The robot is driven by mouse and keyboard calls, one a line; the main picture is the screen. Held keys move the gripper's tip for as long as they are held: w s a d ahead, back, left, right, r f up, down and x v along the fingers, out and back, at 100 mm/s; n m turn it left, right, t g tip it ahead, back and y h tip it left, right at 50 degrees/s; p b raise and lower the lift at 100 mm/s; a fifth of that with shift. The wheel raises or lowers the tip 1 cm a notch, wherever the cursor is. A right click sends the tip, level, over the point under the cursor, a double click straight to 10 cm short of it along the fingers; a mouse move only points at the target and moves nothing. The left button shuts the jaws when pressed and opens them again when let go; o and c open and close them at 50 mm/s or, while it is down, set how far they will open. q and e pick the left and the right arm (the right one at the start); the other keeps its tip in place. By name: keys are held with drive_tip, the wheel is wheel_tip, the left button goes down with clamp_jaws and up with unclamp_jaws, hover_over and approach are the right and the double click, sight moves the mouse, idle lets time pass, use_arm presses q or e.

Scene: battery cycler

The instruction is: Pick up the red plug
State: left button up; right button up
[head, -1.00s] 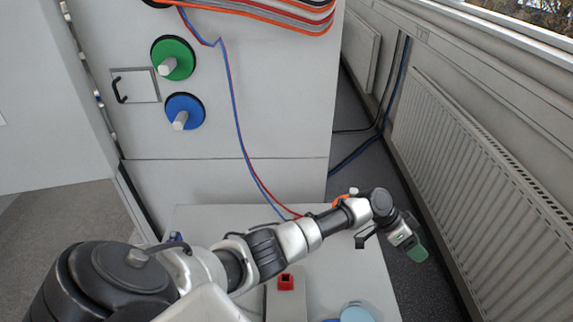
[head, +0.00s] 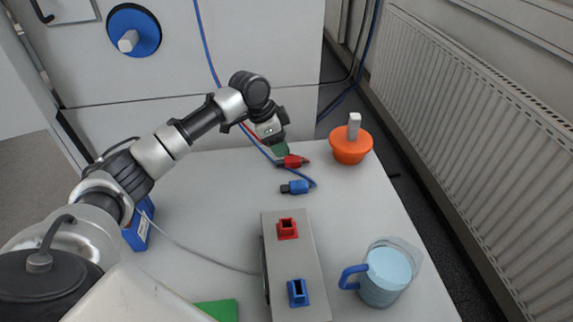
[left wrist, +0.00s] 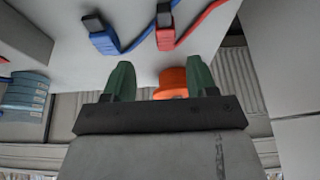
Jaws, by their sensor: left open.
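The red plug (head: 292,161) lies on the white table top at the end of a red cable, near the table's back. It also shows in the left wrist view (left wrist: 165,38), beyond the fingertips and a little right of centre. My left gripper (head: 280,147) is open and empty, with its green fingers close above and beside the red plug. In the left wrist view the two fingers (left wrist: 160,76) stand wide apart with no plug between them. The blue plug (head: 296,187) lies just in front of the red one. My right gripper is not in view.
A grey box with a red socket (head: 287,228) and a blue socket (head: 298,292) stands in front. An orange object with a grey handle (head: 350,146) is at the back right. A jug (head: 387,272) stands front right. A blue item (head: 137,232) is left.

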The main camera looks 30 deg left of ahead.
sight(290, 159)
use_arm(q)
drive_tip(key=shift+x, duration=1)
drive_tip(key=x, duration=0.5)
drive_tip(key=shift+w+a+f, duration=0.2)
drive_tip(key=shift+w, duration=0.2)
drive_tip(key=shift+c, duration=0.4)
drive_tip(key=c, duration=0.9)
drive_tip(key=shift+r, duration=0.1)
